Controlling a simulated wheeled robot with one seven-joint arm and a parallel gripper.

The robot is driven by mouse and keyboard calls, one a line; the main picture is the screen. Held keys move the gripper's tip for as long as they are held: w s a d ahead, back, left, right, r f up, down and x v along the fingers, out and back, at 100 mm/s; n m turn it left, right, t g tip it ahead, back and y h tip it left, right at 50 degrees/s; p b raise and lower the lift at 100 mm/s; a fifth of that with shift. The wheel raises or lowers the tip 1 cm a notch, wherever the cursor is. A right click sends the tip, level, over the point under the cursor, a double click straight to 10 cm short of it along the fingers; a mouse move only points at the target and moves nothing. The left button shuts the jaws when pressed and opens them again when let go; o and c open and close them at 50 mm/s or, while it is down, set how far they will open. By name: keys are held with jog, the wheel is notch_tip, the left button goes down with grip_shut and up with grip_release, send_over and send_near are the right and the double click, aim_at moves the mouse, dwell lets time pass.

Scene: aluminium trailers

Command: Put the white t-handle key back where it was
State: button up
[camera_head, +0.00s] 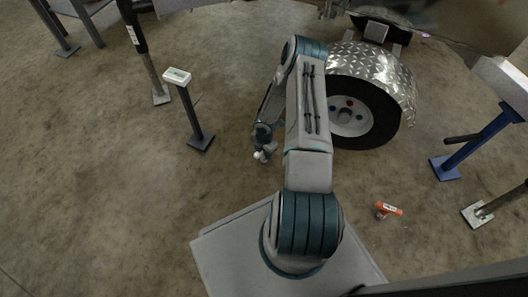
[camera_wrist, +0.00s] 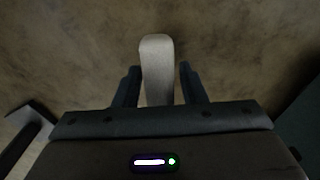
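The white t-handle key (camera_wrist: 157,62) shows in the wrist view as a pale bar with a rounded end, between the two dark fingers of my gripper (camera_wrist: 159,75). The fingers lie close along its sides, and my gripper appears shut on it. The rest of the key is hidden by the gripper body. In the head view, my gripper (camera_head: 264,148) hangs left of the trailer wheel, with a small white part of the key (camera_head: 260,156) at its end. The key's full shape is too small to tell there.
A trailer wheel (camera_head: 350,115) under a silver diamond-plate fender (camera_head: 375,65) stands right of my arm. An orange object (camera_head: 388,209) and a blue stand (camera_head: 475,145) are at right.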

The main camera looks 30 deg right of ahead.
jog(key=shift+o, duration=0.9)
notch_tip(320, 180, up, 13)
jog(key=p, duration=0.6)
jog(key=shift+w+d+f, duration=0.1)
jog(key=shift+f, duration=0.05)
notch_tip(320, 180, up, 28)
jog(key=s+a+r+m+h, duration=0.1)
jog(key=s+a+m+h, duration=0.15)
jog(key=m, duration=0.75)
jog(key=s+a+r+m+t+y, duration=0.1)
jog(key=s+a+r+m+y, duration=0.1)
jog(key=s+a+r+m, duration=0.9)
jog(key=s+a+r, duration=0.1)
jog(key=s+r, duration=0.3)
jog(key=s, duration=0.1)
jog(key=shift+s+a+r, duration=0.2)
jog(key=shift+r, duration=0.2)
